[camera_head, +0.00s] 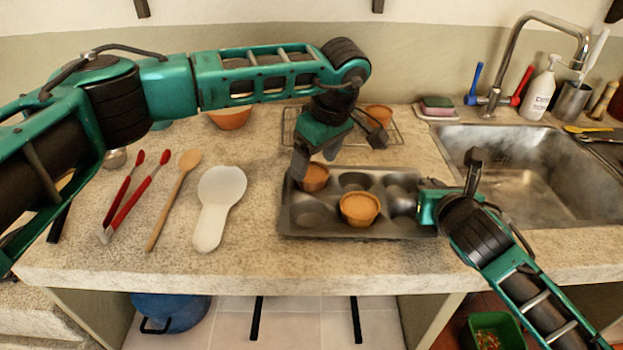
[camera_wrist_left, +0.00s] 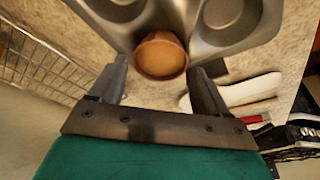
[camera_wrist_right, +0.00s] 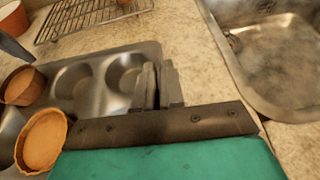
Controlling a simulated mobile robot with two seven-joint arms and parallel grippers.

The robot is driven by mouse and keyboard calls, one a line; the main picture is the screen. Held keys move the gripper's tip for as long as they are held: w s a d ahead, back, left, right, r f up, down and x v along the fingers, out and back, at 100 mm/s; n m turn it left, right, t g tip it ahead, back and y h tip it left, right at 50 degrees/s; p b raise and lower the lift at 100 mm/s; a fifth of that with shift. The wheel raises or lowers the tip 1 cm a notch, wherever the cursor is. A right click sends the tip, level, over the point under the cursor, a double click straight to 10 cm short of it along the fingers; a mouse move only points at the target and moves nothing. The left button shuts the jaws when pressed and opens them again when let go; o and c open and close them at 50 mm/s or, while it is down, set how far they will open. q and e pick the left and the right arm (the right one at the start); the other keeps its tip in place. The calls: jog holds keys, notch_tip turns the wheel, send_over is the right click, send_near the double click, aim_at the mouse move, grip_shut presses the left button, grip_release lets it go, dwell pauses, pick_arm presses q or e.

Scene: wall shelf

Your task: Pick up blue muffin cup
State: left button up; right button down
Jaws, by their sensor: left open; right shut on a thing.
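A muffin tray (camera_head: 330,226) lies on the counter. One orange-brown muffin cup (camera_head: 316,180) sits in its back left compartment, and another (camera_head: 360,208) sits in a front compartment. Neither looks blue. My left gripper (camera_head: 314,160) is open just above the back left cup. In the left wrist view that cup (camera_wrist_left: 161,55) shows between and beyond the fingers, which look apart from it. My right gripper (camera_head: 424,206) is shut on the tray's right edge; its fingers (camera_wrist_right: 158,82) are close together there in the right wrist view. A teal thing (camera_head: 160,125) partly hidden behind my left arm is unclear.
A wire rack (camera_head: 292,130) with another orange-brown cup (camera_head: 379,115) stands behind the tray. A white spoon rest (camera_head: 217,205), wooden spoon (camera_head: 172,202) and red-handled tongs (camera_head: 135,196) lie left. The sink (camera_head: 510,165) is right. An orange bowl (camera_head: 230,118) stands at the back.

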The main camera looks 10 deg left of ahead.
aim_at(313, 172)
pick_arm(q)
jog(key=x, duration=0.2)
jog(key=shift+a+f, duration=0.1)
jog(key=shift+f, duration=0.2)
jog(key=shift+c, duration=0.2)
jog(key=c, duration=0.6)
notch_tip(313, 172, up, 10)
jog(key=shift+r, duration=0.1)
pick_arm(e)
jog(key=c, duration=1.2)
grip_release()
jog(key=shift+o, duration=0.2)
